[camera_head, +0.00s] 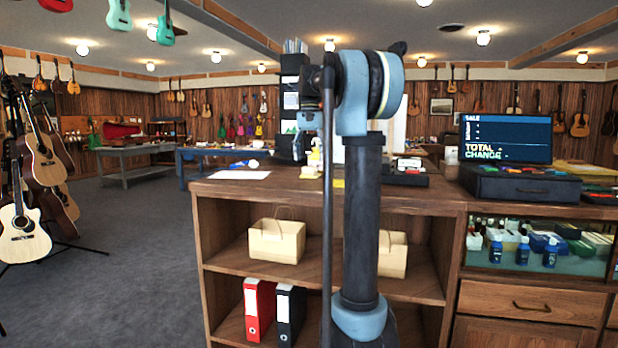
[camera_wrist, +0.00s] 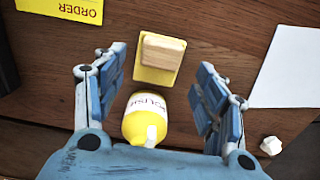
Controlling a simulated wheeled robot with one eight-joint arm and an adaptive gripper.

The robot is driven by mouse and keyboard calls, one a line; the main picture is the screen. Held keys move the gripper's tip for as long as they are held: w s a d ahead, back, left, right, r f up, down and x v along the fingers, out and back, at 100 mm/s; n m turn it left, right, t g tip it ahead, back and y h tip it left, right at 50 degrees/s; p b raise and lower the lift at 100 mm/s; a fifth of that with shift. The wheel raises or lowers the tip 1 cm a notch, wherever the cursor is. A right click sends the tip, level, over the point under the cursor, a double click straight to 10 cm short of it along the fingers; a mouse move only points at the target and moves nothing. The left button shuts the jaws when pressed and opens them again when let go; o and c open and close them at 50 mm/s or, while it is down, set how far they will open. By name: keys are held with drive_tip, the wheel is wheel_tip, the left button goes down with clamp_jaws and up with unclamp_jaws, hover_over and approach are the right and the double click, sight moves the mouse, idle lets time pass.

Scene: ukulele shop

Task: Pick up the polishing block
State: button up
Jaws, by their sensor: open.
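The polishing block (camera_wrist: 162,52), a tan wooden grip on a yellow pad, lies flat on the dark wooden counter in the upper middle of the wrist view. My gripper (camera_wrist: 162,65) is open. Its blue fingers are spread to the left and right of the block, with nothing held between them. A yellow polish bottle (camera_wrist: 146,118) with a white label and pale nozzle is just below the block in the wrist view, also between the fingers. In the head view my arm hides part of the counter, and the block is too small to make out surely.
A yellow ORDER card (camera_wrist: 62,9) lies left of the block and a white sheet (camera_wrist: 288,68) lies right. A small white lump (camera_wrist: 270,145) is at lower right. In the head view, a register (camera_head: 518,186) with a screen stands right on the counter (camera_head: 225,190).

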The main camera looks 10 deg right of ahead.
drive_tip(key=shift+w+d+f, duration=0.1)
drive_tip(key=shift+w+f, duration=0.05)
drive_tip(key=shift+f, duration=2)
drive_tip(key=c, duration=1.2)
drive_tip(key=shift+c, duration=0.2)
drive_tip(key=shift+r, duration=0.6)
wheel_tip(320, 180, up, 2)
drive_tip(key=shift+r, duration=0.2)
drive_tip(key=s+a, duration=0.2)
drive_tip(key=s, duration=0.3)
drive_tip(key=s+a, duration=0.2)
drive_tip(key=s, duration=0.2)
drive_tip(key=s+a, duration=0.3)
drive_tip(key=s, duration=0.2)
drive_tip(key=shift+s, duration=0.3)
drive_tip(key=shift+s+a, duration=0.35)
drive_tip(key=shift+s, duration=0.5)
